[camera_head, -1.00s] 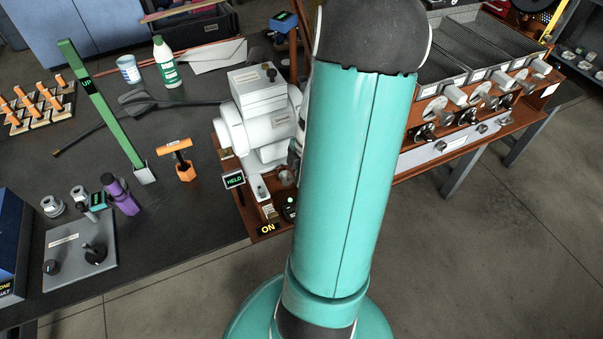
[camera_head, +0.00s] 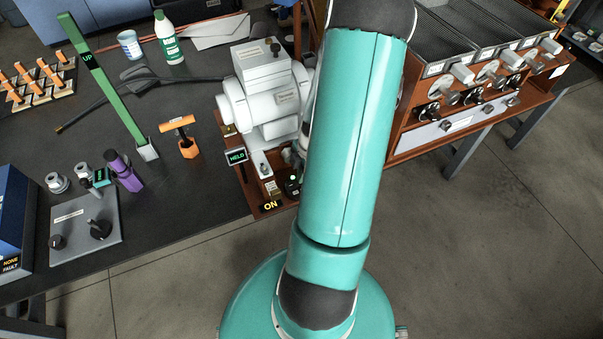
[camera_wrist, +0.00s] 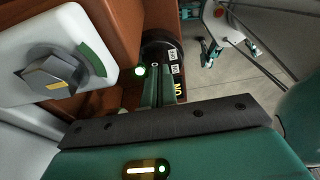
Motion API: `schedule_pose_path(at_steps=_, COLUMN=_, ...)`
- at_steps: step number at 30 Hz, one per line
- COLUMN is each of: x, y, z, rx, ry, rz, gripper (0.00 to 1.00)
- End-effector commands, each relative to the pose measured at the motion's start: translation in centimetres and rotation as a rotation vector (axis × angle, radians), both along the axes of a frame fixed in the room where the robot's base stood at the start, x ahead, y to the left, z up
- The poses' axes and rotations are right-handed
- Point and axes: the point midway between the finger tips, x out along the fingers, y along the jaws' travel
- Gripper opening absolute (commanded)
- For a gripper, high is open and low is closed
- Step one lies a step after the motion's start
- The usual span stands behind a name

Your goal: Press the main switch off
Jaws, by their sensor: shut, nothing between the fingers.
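The main switch appears to be the black round unit (camera_wrist: 163,48) with small white labels in the wrist view, beside a lit green lamp (camera_wrist: 140,71). In the head view a black unit with a green light (camera_head: 293,186) sits on the roaster's base, next to a lit ON sign (camera_head: 271,206). My gripper (camera_wrist: 160,72) is shut and empty, its teal fingers pointing at the black unit. The fingers partly cover it, and I cannot tell whether they touch it. In the head view my arm hides the gripper.
A grey knob (camera_wrist: 55,77) on a white plate is close left of my fingers. The white roaster body (camera_head: 265,95) and a HELD sign (camera_head: 236,156) stand by the switch. An orange-handled tool (camera_head: 180,135) and green post (camera_head: 105,85) stand left.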

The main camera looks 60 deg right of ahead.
Motion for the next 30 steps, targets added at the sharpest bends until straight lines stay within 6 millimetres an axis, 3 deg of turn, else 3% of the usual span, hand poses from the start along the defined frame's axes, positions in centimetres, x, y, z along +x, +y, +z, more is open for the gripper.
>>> schedule_pose_path(at_steps=20, x=-0.3, y=-0.5, z=-0.9, rx=0.090, ry=-0.051, rz=0.000, gripper=0.00)
schedule_pose_path(at_steps=30, x=0.4, y=0.8, z=-0.5, rx=0.092, ry=-0.051, rz=0.005, gripper=0.00)
